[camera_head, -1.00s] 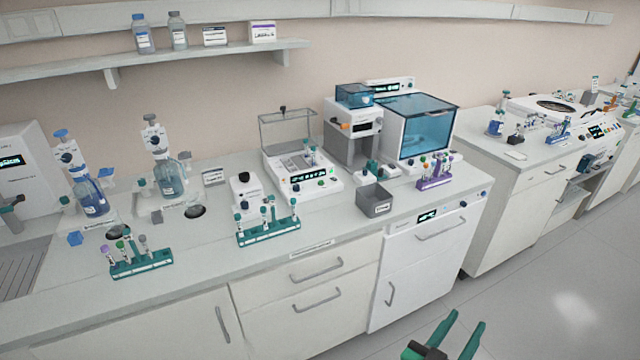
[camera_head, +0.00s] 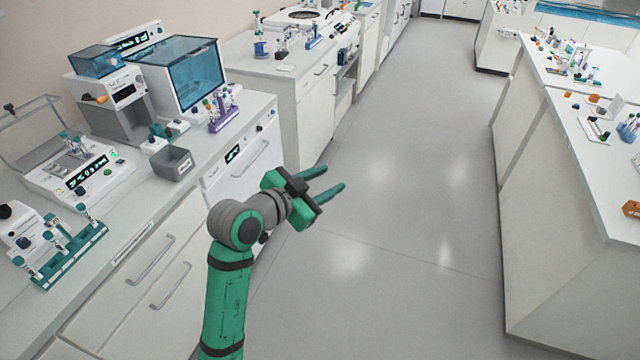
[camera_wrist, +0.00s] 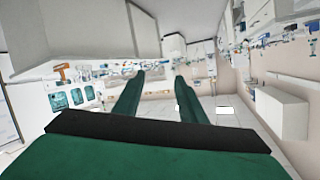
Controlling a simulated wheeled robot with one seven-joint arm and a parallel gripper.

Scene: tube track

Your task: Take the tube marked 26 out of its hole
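My gripper (camera_head: 335,182) is open and empty, held over the aisle floor to the right of the left bench in the head view. Its two green fingers also show apart in the wrist view (camera_wrist: 160,85). Tubes stand in a teal rack (camera_head: 72,258) at the lower left and in a purple rack (camera_head: 222,122) near the bench's far right end. More tubes stand on benches farther off. The numbers on the tubes are too small to read, so I cannot tell which one is marked 26.
A grey bin (camera_head: 172,164), a blue-lidded machine (camera_head: 192,78) and a white instrument (camera_head: 80,172) stand on the left bench. A white island bench (camera_head: 570,150) with small items is on the right. The grey floor (camera_head: 410,200) between them is clear.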

